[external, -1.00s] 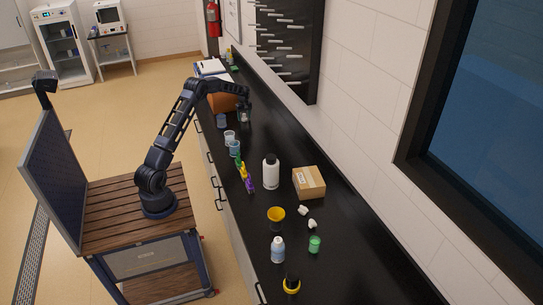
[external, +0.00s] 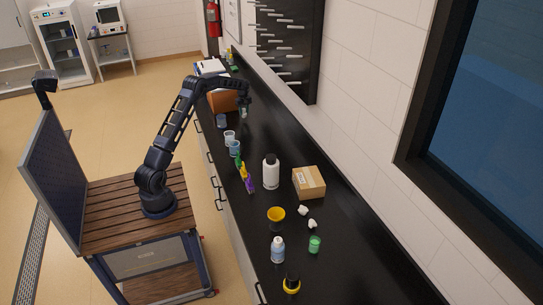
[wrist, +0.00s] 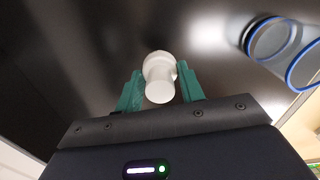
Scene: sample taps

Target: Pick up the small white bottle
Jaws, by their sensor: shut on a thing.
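The small white bottle (wrist: 159,74) shows between the two green fingers of my gripper (wrist: 160,83) in the wrist view. The fingers are closed on its sides, and its rounded white end points toward the camera. In the external view my gripper (external: 244,112) is over the far part of the black counter, beside an orange-brown box. The bottle is too small and too covered by the fingers to make out clearly there.
The orange-brown box (external: 222,102) stands left of my gripper. Clear blue-rimmed cups (wrist: 285,45) are at the upper right in the wrist view. A large white bottle (external: 271,172) and a cardboard box (external: 309,183) stand nearer on the counter. A pegboard (external: 288,50) hangs on the wall.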

